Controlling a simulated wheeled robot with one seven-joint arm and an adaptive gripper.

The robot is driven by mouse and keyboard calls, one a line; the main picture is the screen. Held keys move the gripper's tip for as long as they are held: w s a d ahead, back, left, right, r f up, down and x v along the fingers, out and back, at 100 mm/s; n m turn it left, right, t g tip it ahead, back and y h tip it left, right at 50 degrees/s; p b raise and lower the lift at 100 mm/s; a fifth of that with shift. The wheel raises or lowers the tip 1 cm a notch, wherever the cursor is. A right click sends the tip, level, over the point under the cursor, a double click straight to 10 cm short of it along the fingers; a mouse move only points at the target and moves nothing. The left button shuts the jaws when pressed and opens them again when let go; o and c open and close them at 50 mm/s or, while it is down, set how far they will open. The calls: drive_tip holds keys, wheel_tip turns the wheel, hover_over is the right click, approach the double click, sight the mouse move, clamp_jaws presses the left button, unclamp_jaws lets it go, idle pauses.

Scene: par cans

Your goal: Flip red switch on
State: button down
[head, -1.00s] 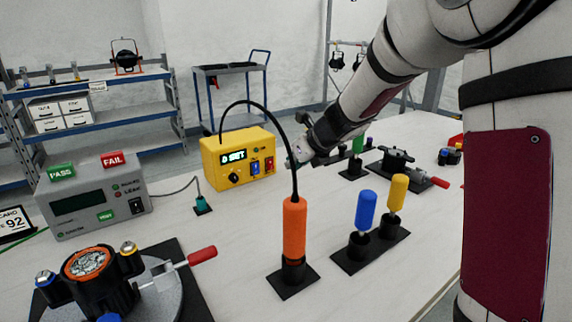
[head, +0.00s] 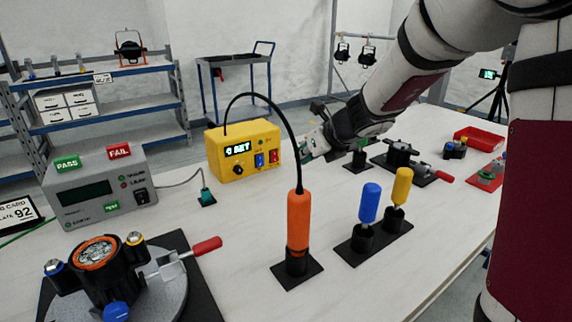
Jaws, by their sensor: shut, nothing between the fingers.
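The red switch (head: 274,156) is on the front right of a yellow box (head: 224,168) that stands towards the back of the white table. A blue switch (head: 259,160) sits just left of it, and a black knob and a lit display are further left. My gripper (head: 306,154) is shut and empty, a little to the right of the box, with its tip pointing left towards the red switch. A gap shows between them. I cannot tell the switch's position at this size.
An orange screwdriver (head: 298,222) with a black cable arching to the box stands in front. Blue (head: 370,203) and yellow (head: 402,186) drivers stand right of it. A grey tester (head: 98,193) is left, and a round fixture (head: 110,282) is front left.

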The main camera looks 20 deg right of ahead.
sight(287, 181)
drive_tip(key=shift+s+d+f+t+b, duration=0.2)
drive_tip(key=shift+s+f+t+b, duration=0.35)
drive_tip(key=shift+f+b, duration=0.3)
drive_tip(key=b+x, duration=0.3)
drive_tip(key=x, duration=0.7)
drive_tip(key=shift+w+a+f, duration=0.1)
drive_tip(key=shift+w+f, duration=0.05)
drive_tip(key=shift+f, duration=0.2)
drive_tip(key=shift+w+a, duration=0.25)
drive_tip(key=shift+w, duration=0.6)
drive_tip(key=shift+w+a, duration=0.3)
drive_tip(key=shift+w, duration=0.55)
drive_tip(key=shift+w+a+f, duration=0.15)
drive_tip(key=shift+w+f, duration=0.15)
drive_tip(key=shift+w, duration=0.05)
drive_tip(key=shift+r, duration=0.2)
